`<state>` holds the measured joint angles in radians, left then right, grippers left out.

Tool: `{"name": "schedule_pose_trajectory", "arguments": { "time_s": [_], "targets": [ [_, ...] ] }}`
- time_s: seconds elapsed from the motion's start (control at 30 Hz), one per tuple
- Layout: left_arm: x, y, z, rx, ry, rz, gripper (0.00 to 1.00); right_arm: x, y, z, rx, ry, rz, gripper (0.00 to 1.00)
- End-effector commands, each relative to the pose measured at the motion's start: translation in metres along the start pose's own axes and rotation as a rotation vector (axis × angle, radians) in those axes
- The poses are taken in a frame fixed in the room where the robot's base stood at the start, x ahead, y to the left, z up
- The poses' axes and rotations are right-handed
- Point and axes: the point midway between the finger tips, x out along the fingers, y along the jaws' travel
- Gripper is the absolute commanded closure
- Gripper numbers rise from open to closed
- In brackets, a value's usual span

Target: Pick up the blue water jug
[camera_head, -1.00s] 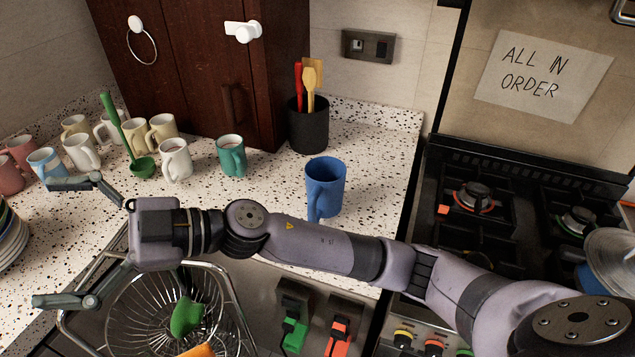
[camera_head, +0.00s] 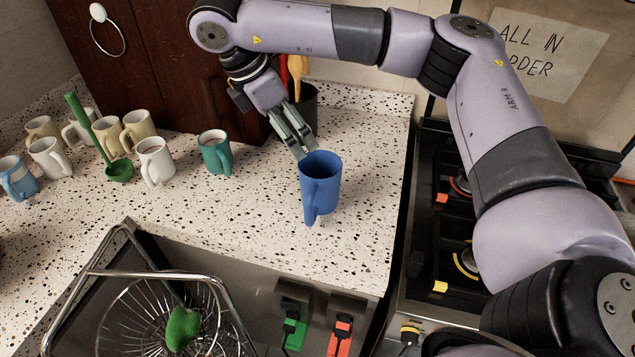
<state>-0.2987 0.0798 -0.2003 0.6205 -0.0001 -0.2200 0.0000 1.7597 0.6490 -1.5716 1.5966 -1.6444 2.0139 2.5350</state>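The blue water jug (camera_head: 322,180) stands upright on the speckled counter, its handle toward the front left. My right gripper (camera_head: 304,145) has come in from above and behind. Its fingers point down at the jug's back-left rim, very close to it or touching. The two fingers look close together from this angle, and I cannot tell whether they are shut or whether the rim lies between them. My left gripper is not in view.
A green mug (camera_head: 214,151), a white mug (camera_head: 155,160) and several others stand to the left, with a green ladle (camera_head: 118,170). A dark utensil holder (camera_head: 305,103) is behind my gripper. The sink with a wire basket (camera_head: 135,318) is front left, the stove (camera_head: 425,215) right.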

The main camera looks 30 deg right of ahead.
Motion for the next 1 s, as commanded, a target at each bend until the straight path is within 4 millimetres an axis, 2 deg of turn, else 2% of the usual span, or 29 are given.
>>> {"name": "schedule_pose_trajectory", "arguments": {
  "time_s": [0.03, 0.17, 0.4, 0.5, 0.67, 0.77, 0.9, 1.0],
  "targets": [
    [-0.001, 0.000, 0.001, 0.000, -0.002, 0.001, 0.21, 0.012, -0.001, -0.001, -0.002, 0.002, -0.008, 0.00],
    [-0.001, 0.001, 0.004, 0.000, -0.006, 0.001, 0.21, 0.039, -0.002, -0.001, -0.004, 0.004, -0.008, 0.00],
    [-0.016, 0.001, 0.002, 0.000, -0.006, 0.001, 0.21, 0.084, -0.001, 0.000, -0.006, 0.003, -0.005, 0.00],
    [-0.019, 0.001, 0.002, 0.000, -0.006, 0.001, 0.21, 0.098, -0.001, -0.001, -0.006, 0.005, -0.004, 0.00],
    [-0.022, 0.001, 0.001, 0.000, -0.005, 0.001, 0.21, 0.109, 0.000, -0.001, -0.006, 0.005, -0.001, 0.00],
    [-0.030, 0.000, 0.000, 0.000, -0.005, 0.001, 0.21, 0.117, 0.000, 0.001, -0.006, 0.004, -0.005, 0.00],
    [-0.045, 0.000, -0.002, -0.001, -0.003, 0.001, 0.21, 0.138, 0.001, 0.005, -0.005, 0.003, -0.006, 0.00],
    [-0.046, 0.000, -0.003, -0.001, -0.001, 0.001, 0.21, 0.152, 0.002, 0.003, -0.004, 0.005, -0.004, 0.00]
  ]
}}
